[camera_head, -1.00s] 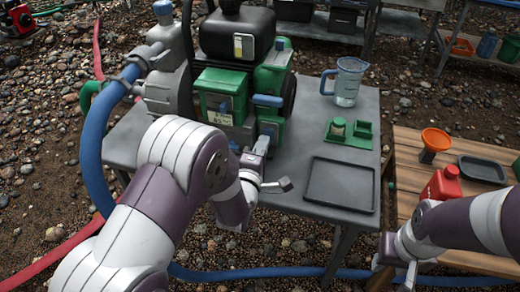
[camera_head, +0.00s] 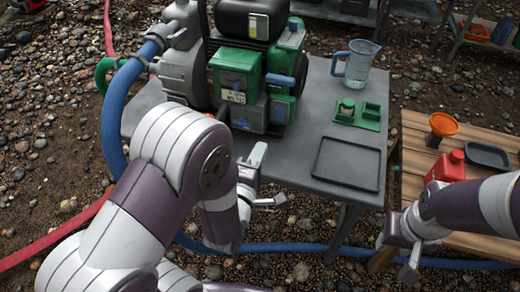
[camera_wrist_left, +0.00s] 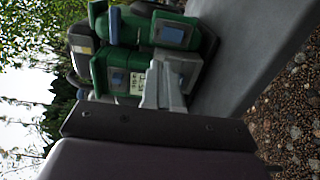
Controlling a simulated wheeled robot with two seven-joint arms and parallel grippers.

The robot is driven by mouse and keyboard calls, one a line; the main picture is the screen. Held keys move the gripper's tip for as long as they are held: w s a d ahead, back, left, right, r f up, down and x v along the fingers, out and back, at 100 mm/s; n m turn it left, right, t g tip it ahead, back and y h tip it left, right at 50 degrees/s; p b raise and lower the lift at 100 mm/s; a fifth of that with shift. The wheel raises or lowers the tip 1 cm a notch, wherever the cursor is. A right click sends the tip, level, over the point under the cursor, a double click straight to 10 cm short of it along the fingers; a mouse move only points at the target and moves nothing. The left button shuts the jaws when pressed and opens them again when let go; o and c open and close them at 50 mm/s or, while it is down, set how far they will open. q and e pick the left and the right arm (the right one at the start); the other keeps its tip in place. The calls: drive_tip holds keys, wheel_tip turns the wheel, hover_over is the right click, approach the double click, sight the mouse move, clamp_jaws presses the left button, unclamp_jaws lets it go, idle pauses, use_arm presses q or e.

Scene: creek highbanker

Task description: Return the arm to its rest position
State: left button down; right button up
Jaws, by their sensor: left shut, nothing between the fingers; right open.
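My left gripper (camera_head: 264,178) is shut and empty, in front of the near edge of the grey table (camera_head: 322,92). In the left wrist view its closed fingers (camera_wrist_left: 158,85) point toward the green and black engine pump (camera_wrist_left: 125,45), with a gap I cannot judge. The pump (camera_head: 238,75) stands on the table in the head view. My right gripper (camera_head: 400,262) is open and empty at the lower right, by the near left corner of the wooden table (camera_head: 412,172); its fingers are partly hidden by its arm.
The grey table holds a clear jug (camera_head: 355,65), a green holder (camera_head: 358,115) and a dark tray (camera_head: 347,163). The wooden table holds a red bottle (camera_head: 446,165), an orange funnel (camera_head: 442,125) and a black tray (camera_head: 487,155). A blue hose (camera_head: 114,120) runs along the left and below.

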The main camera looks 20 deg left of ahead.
use_arm(q)
drive_tip(key=s+f+m+g, duration=0.5)
drive_tip(key=f+m+g, duration=0.5)
drive_tip(key=f+m, duration=0.1)
drive_tip(key=s+a+r+m+g, duration=0.2)
drive_tip(key=s+r+m+g, duration=0.2)
drive_tip(key=s+m+g, duration=0.4)
wheel_tip(320, 180, up, 31)
drive_tip(key=w+a+n+t+p, duration=0.1)
drive_tip(key=a+p, duration=0.1)
drive_tip(key=p, duration=2.6)
drive_tip(key=shift+y, duration=0.3)
